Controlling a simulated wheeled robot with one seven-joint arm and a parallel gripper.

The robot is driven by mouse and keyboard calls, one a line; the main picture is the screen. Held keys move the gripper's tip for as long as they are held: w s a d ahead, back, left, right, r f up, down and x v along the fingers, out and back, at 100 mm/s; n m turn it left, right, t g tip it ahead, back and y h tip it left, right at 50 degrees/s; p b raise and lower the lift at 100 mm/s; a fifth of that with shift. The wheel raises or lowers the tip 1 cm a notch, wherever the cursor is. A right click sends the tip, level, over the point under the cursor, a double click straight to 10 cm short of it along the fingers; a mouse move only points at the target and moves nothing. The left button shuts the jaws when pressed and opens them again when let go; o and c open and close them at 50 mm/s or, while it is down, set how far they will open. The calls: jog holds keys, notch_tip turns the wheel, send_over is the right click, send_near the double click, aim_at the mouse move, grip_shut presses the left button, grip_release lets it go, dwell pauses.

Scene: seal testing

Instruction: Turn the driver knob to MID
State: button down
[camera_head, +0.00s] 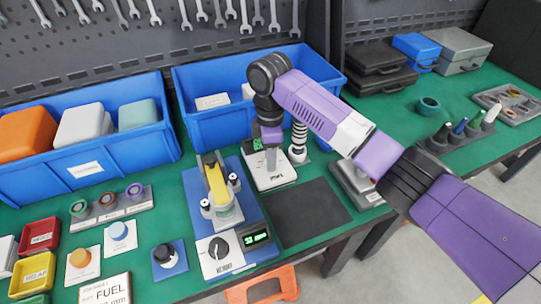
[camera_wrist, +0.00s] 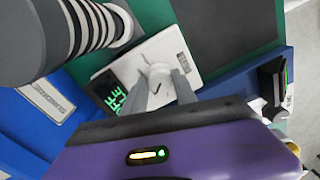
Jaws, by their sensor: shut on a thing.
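A white plate (camera_head: 280,182) with a green-lit display stands near the middle of the bench. It also shows in the wrist view (camera_wrist: 188,55), with the green display (camera_wrist: 117,97) at its left; I cannot read the display surely. A pale round knob (camera_wrist: 156,74) on this plate, which I take as the driver knob, sits between my two fingers. My gripper (camera_wrist: 160,88) is shut on it from above. In the head view my gripper (camera_head: 271,158) reaches down to the plate and hides the knob. A label on the plate is too small to read.
A black-and-white ribbed column (camera_head: 298,138) stands close beside my gripper. A yellow-topped device (camera_head: 217,185) with a black dial (camera_head: 218,247) is to the left. A blue bin (camera_head: 205,85) is behind. A dark mat (camera_head: 310,212) in front is bare.

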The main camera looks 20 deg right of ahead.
jog(key=shift+p, duration=0.3)
jog(key=m+p, duration=0.2)
jog(key=p, duration=0.1)
jog(key=shift+s+a+r+m, duration=0.1)
jog(key=shift+r+m, duration=0.15)
jog(key=shift+m, duration=0.15)
jog(key=m+p, duration=0.5)
jog(key=p, duration=0.1)
jog(key=m+p, duration=0.3)
jog(key=m, duration=0.1)
jog(key=shift+m, duration=0.4)
jog(key=shift+f+m+p, duration=0.15)
jog(key=shift+m+p, duration=0.8)
jog(key=shift+m, duration=0.55)
jog(key=shift+t, duration=0.3)
jog(key=c, duration=1)
grip_release()
